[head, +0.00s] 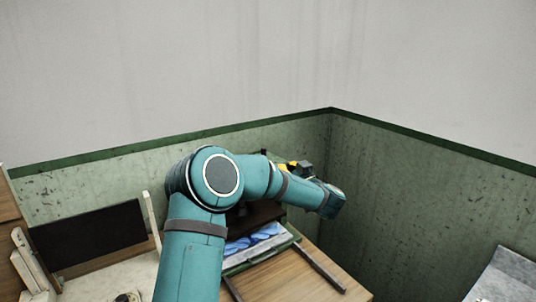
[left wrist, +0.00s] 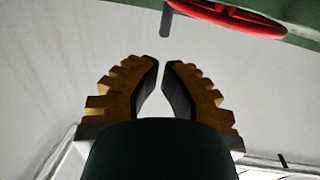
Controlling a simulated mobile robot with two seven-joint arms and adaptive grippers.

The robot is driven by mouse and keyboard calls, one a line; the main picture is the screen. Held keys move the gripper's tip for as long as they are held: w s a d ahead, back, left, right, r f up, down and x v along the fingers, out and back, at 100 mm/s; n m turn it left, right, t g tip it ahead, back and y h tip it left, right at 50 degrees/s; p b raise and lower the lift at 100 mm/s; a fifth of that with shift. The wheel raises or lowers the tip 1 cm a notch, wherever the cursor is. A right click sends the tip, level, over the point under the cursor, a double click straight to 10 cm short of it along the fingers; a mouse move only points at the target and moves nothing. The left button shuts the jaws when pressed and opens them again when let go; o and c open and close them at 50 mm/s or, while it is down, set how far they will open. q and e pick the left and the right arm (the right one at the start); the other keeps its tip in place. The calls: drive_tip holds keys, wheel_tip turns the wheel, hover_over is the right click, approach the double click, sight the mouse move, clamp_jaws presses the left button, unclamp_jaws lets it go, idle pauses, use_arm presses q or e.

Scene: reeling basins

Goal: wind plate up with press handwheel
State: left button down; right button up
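A red handwheel (left wrist: 228,14) shows at the top of the left wrist view, cut off by the frame edge, with a dark grey stub (left wrist: 166,20) just left of it. My left gripper (left wrist: 161,64) points toward it, apart from it. Its yellow-backed fingers lean together with a narrow empty gap between the tips. In the head view my left gripper (head: 292,167) is a small yellow and black patch, mostly hidden behind my teal arm. A dark brown part (head: 262,214), perhaps of the press, shows behind the arm. I cannot make out the plate. My right gripper is not in view.
A tray with blue contents (head: 262,251) sits on a wooden table (head: 290,281) below my arm. A green and grey wall corner closes in behind. A dark panel (head: 90,238) stands at left, and a grey surface (head: 507,279) is at lower right.

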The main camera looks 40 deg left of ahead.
use_arm(q)
drive_tip(key=x, duration=1.2)
drive_tip(key=shift+a, duration=0.35)
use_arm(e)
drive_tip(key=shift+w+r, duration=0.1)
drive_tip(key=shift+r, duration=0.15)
use_arm(q)
drive_tip(key=shift+w+p, duration=0.1)
drive_tip(key=shift+p, duration=0.25)
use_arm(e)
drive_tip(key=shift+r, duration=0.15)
